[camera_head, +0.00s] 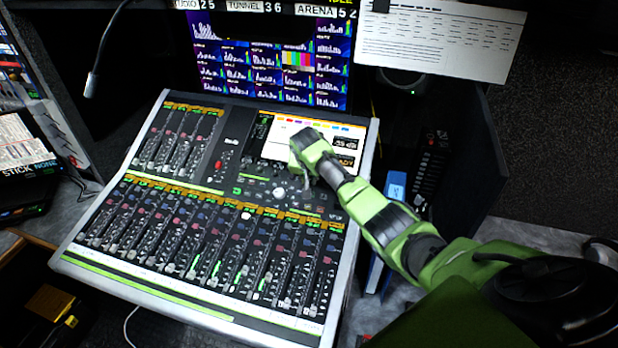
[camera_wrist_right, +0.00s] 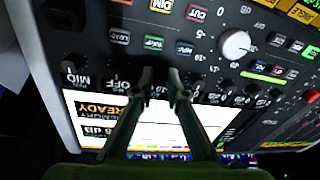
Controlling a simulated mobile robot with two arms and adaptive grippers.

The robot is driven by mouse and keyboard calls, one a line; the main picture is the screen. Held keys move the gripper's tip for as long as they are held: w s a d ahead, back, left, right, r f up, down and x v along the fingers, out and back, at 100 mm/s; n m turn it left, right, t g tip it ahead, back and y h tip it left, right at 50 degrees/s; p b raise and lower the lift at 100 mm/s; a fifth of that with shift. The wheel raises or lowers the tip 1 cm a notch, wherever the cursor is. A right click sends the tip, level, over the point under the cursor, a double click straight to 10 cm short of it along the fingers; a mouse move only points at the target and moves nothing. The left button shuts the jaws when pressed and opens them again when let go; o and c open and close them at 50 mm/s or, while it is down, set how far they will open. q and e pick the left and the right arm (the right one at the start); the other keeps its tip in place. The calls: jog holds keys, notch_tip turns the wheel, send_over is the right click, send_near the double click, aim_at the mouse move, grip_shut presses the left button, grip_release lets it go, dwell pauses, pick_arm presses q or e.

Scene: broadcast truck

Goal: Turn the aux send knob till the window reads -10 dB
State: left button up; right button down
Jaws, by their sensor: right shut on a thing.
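My right gripper (camera_head: 307,180) reaches down over the upper right part of the mixing console. In the right wrist view its two fingers (camera_wrist_right: 162,80) are close together on a small dark knob at the panel edge beside the screen, which I take to be the aux send knob; the fingertips mostly hide it. The console's white screen (camera_head: 285,140) holds a dark window (camera_head: 347,142) with a dB value, too small to read surely. In the right wrist view this window (camera_wrist_right: 95,130) is upside down and partly cut off by a finger, with READY next to it. My left gripper is not in view.
A larger white knob (camera_head: 279,192) sits close by on the panel, also in the right wrist view (camera_wrist_right: 235,45). Several buttons and small knobs surround the fingers. Faders (camera_head: 200,240) fill the console's front. A monitor (camera_head: 270,60) stands behind; a white sheet (camera_head: 440,40) hangs at upper right.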

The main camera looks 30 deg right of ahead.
jog(key=c, duration=2)
grip_release()
jog(key=shift+d, duration=0.1)
jog(key=shift+r, duration=0.1)
jog(key=v, duration=1.1)
jog(key=shift+s+r, duration=0.15)
jog(key=shift+r, duration=0.15)
jog(key=shift+a, duration=0.2)
